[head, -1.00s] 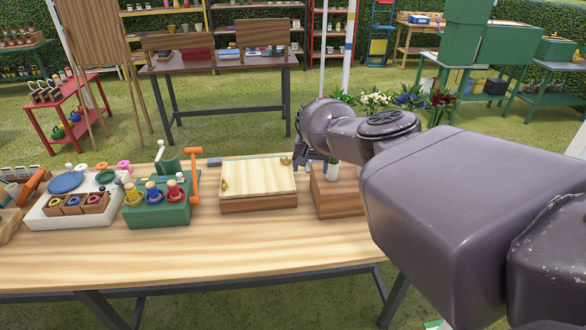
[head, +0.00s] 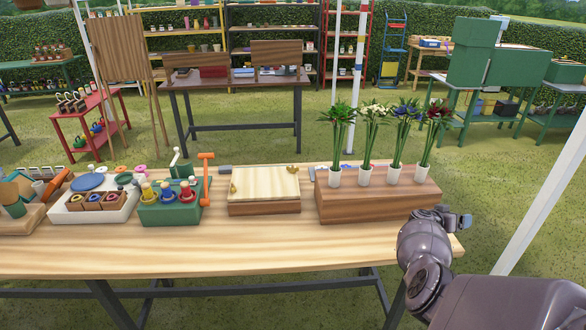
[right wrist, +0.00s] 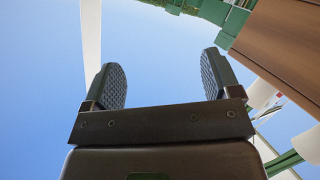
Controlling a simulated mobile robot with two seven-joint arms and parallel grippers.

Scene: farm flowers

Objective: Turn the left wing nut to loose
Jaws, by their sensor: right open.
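A pale wooden press (head: 265,184) with a darker wooden base lies flat on the table. The left wing nut (head: 234,187), small and brass-coloured, sits at its left edge. A second wing nut (head: 293,169) sits at its far right corner. The left wing nut is too small to tell how tight it is. My left gripper is not in view.
A wooden block (head: 375,203) with several vases of flowers stands between the press and my right gripper. The front strip of the table (head: 230,250) is clear.

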